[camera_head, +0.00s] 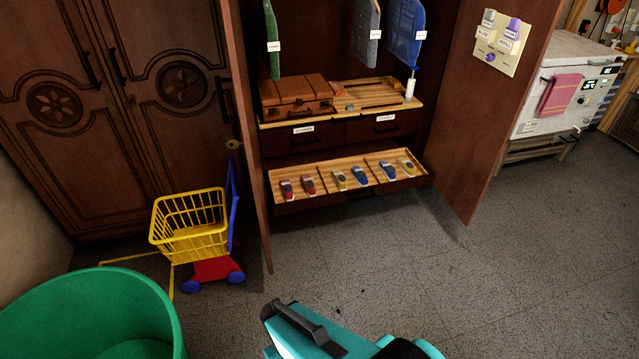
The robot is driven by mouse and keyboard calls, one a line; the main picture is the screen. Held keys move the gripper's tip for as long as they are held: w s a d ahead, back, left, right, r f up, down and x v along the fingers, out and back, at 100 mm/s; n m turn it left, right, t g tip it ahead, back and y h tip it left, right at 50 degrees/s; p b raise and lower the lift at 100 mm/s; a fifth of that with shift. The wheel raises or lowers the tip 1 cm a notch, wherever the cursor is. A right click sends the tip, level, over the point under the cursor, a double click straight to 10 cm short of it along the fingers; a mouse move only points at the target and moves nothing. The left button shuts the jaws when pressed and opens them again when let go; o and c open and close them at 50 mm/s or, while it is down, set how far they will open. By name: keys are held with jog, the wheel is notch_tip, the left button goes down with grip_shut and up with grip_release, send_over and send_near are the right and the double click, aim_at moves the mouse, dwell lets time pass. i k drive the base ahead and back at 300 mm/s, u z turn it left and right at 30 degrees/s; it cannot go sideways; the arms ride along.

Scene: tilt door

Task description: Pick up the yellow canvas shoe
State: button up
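Several small shoes stand in a row on a slatted wooden shelf (325,185) low in the open wardrobe. One yellow shoe (340,179) is left of the middle, between a red shoe (309,185) and a blue shoe (361,177). A second yellowish shoe (406,166) is at the right end, beside another blue shoe (388,171). The shoes are too small to tell which is canvas. Teal and black parts of my arm show at the bottom edge, well in front of the wardrobe. My gripper's fingers are not visible.
The wardrobe's left door (250,150) and right door (475,110) stand open on either side. A yellow toy cart (190,228) is left of the opening, and a green tub (90,310) is at the lower left. The grey floor (430,270) before the shelf is clear.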

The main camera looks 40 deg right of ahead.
aim_at(337, 176)
jog(key=z, duration=0.3)
jog(key=k, duration=0.2)
jog(key=u, duration=2.15)
jog(key=k, duration=0.5)
jog(key=z, duration=0.65)
jog(key=k, duration=0.8)
jog(key=z, duration=1.05)
jog(key=i, duration=1.15)
jog(key=u, duration=0.05)
